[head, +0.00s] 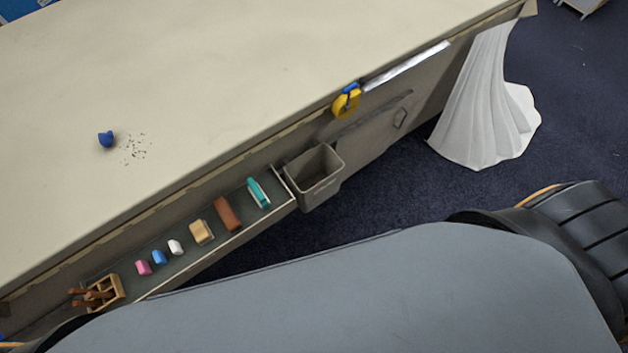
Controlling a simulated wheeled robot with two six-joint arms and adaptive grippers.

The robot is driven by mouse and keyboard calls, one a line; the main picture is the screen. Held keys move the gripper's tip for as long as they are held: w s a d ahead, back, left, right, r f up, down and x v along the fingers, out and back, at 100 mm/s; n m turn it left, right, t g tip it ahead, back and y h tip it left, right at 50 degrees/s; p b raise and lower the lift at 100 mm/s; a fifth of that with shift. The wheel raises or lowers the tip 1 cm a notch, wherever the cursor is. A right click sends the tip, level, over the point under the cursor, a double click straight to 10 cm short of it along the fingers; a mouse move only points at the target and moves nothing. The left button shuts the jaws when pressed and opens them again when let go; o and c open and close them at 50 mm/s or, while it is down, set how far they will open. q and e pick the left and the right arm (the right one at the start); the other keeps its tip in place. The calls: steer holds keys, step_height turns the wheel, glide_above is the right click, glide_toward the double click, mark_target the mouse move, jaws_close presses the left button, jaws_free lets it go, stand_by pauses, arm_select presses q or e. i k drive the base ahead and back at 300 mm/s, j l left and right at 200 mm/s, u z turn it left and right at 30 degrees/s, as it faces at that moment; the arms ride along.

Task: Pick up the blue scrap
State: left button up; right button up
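The blue scrap (106,139) is a small, crumpled-looking dark blue lump. It lies on the cream cloth table top (230,70), toward the left of the head view. Dark specks (134,148) are scattered on the cloth just to its right. Neither of my grippers shows in the head view, and nothing is touching the scrap.
A narrow shelf along the table's near side holds a teal block (259,192), a brown block (228,213), a tan block (201,232) and smaller pieces. A grey bin (314,178) and a yellow tool (346,101) hang there. White cloth (485,110) drapes at right.

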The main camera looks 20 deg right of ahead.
mark_target(106, 140)
steer(key=j+u, duration=0.5)
steer(key=j, duration=0.9)
